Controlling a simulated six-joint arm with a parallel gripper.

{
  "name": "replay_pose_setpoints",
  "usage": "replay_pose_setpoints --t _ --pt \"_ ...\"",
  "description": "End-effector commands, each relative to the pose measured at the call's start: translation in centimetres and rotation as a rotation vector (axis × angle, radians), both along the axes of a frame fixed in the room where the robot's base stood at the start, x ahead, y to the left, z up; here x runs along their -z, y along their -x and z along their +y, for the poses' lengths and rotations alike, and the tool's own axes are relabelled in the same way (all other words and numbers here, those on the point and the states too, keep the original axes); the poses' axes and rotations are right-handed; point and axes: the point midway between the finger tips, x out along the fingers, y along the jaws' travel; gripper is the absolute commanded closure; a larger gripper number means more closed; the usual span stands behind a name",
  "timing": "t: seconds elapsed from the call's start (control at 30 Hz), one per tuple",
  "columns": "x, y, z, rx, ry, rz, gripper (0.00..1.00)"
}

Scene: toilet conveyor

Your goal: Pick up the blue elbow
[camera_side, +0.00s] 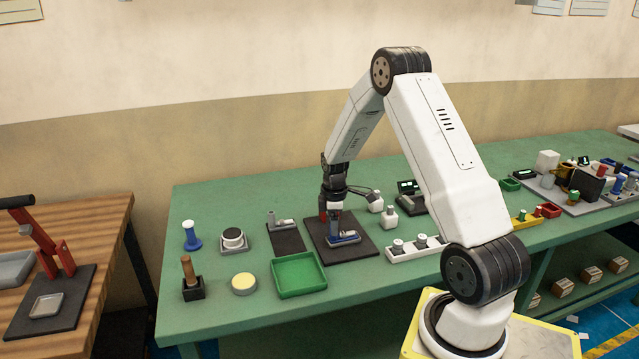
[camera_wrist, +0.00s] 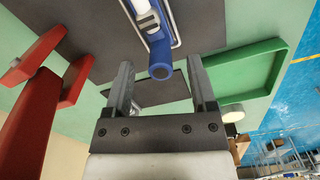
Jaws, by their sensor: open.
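The blue elbow (camera_side: 345,239) lies on a dark square plate (camera_side: 362,250) on the green table. In the wrist view the blue elbow (camera_wrist: 160,71) is a blue tube with its round end towards me, beside a white part and a thin metal outline. My gripper (camera_side: 335,213) is above the blue elbow in the side view, pointing down. In the wrist view my gripper (camera_wrist: 160,64) has its two fingers apart, with the tube's end showing between and beyond them. Nothing is held. Whether the fingers touch the elbow cannot be told.
A red upright part (camera_wrist: 30,125) stands close to the left finger. A green tray (camera_side: 300,287) lies in front of the plate. A grey-topped dark plate (camera_side: 287,240) is to the left. White blocks with knobs (camera_side: 402,252) are to the right.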

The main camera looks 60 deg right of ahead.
Motion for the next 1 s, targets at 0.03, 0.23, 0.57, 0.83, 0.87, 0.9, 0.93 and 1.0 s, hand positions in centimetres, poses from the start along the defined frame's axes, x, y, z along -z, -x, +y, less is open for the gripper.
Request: replay_pose_setpoints --t 0.03,0.23,0.57,0.83,0.87,0.9,0.93,1.0 --pt "0.7 0.1 0.0 0.000 -0.002 0.002 0.28" --pt "2.8 0.2 0.0 0.000 0.000 0.001 0.28" --pt "3.5 0.2 0.0 0.001 0.001 -0.001 0.28" --pt "3.4 0.2 0.0 0.001 0.001 0.000 0.28" --pt "3.4 0.2 0.0 0.001 0.001 0.000 0.28" --pt "3.4 0.2 0.0 0.001 0.001 0.000 0.34" --pt "3.4 0.2 0.0 0.001 0.001 0.000 0.43" --pt "3.4 0.2 0.0 0.001 0.001 0.000 0.66"
